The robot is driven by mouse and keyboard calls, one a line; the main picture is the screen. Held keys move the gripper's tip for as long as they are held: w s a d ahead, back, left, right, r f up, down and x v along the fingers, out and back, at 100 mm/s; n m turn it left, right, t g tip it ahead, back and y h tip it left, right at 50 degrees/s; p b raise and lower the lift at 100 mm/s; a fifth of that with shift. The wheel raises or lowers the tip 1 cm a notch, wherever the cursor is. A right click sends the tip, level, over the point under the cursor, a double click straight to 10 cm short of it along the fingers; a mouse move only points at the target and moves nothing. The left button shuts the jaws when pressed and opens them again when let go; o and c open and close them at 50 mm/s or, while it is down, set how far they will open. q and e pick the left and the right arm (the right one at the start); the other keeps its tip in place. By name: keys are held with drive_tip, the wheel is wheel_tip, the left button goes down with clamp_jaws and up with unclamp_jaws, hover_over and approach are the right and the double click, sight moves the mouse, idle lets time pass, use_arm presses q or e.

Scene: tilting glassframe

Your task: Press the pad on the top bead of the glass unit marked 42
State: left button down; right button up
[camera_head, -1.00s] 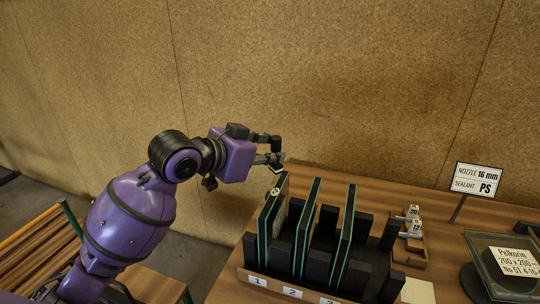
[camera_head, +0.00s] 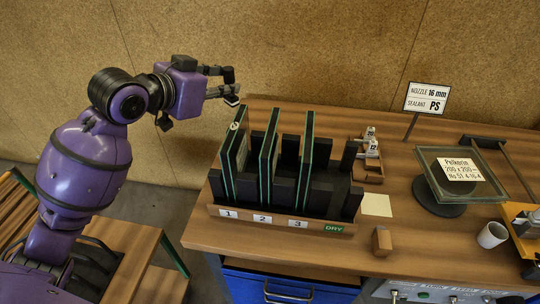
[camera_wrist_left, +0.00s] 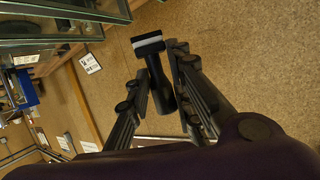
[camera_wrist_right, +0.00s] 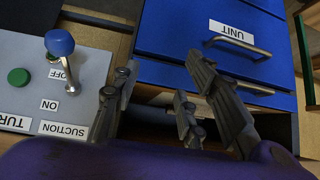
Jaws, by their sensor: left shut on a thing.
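Three dark glass units with green edges stand upright in the rack (camera_head: 340,229), whose slots are labelled 1, 2 and 3. The unit in slot 1 (camera_head: 236,150) has a small round white mark near its top; I cannot read 42 on any unit. My left gripper (camera_head: 232,90) is just above and behind the top of that unit. In the left wrist view it is shut on a black tool (camera_wrist_left: 158,98) with a pale strip across its head. Contact with the unit cannot be told. My right gripper (camera_wrist_right: 162,75) is open and empty before a blue drawer.
A framed pane labelled Pelkerin (camera_head: 440,188) sits on a black stand at right. A control panel (camera_wrist_right: 40,80) with a blue-knobbed lever is left of my right gripper.

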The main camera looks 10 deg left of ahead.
idle(0.3)
use_arm(q)
drive_tip(key=shift+d+r, duration=0.25)
drive_tip(key=shift+r, duration=0.05)
drive_tip(key=d, duration=0.9)
drive_tip(key=shift+s+f, duration=0.2)
drive_tip(key=shift+f, duration=3)
drive_tip(key=shift+f, duration=0.7)
drive_tip(key=shift+r, duration=0.1)
drive_tip(key=shift+r, duration=3.55)
